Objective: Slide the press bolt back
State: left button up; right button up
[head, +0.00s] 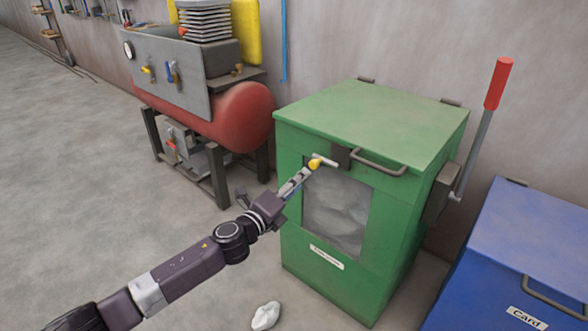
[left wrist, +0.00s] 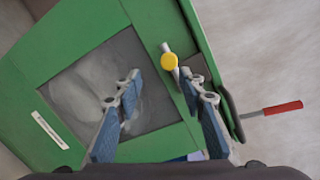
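The press bolt (head: 328,161) is a short pale bar with a yellow knob (head: 314,163), on the upper front of the green press (head: 292,222) beside a dark bracket. In the left wrist view the bolt (left wrist: 166,48) and its yellow knob (left wrist: 169,62) lie just beyond the fingertips, nearer the right finger. My left gripper (head: 306,173) reaches up to the knob from the lower left. In the left wrist view its fingers (left wrist: 160,76) are apart with nothing between them. I cannot tell whether a finger touches the knob. My right gripper is not in view.
The press has a window showing white bagged material (head: 338,212), a lid handle (head: 380,163) and a red-handled lever (head: 498,84) on its right. A blue bin (head: 490,262) stands at right, a red compressor tank (head: 240,115) at left. White scrap (head: 265,315) lies on the floor.

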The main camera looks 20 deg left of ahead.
aim_at(312, 166)
pick_arm(q)
jog(key=shift+m, duration=0.3)
jog(key=w, duration=0.2)
jog(key=w+d+r, duration=0.1)
jog(key=w, duration=0.3)
jog(key=shift+d+r+b, duration=0.2)
jog(key=shift+b, duration=0.2)
jog(key=shift+x, duration=0.8)
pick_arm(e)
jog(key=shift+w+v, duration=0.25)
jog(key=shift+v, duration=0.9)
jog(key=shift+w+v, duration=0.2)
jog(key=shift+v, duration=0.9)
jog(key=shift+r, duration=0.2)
pick_arm(q)
grip_shut()
